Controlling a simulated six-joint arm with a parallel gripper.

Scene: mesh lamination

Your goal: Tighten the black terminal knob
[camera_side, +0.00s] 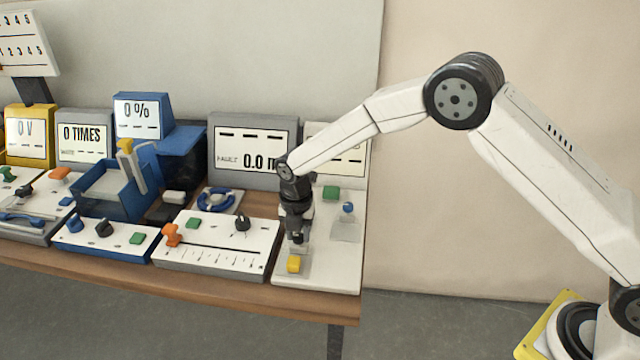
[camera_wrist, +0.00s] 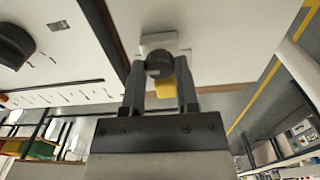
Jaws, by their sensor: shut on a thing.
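The black terminal knob (camera_wrist: 159,63) shows in the wrist view as a round black cap between the fingertips of my gripper (camera_wrist: 160,70). The fingers are shut on it from both sides. A yellow piece (camera_wrist: 165,89) sits just beside the knob, and a pale base (camera_wrist: 158,40) shows behind it. In the side view my gripper (camera_side: 298,236) points down over the front of the rightmost white panel (camera_side: 342,268). There the yellow piece (camera_side: 294,264) shows just below the fingers, and the fingers mostly hide the knob.
A green button (camera_side: 330,193) and a blue knob on a clear plate (camera_side: 347,209) stand behind my gripper. Left is a panel with an orange lever (camera_side: 171,234) and a black dial (camera_side: 242,222). A grey display (camera_side: 252,150) stands behind. The table's front edge is close.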

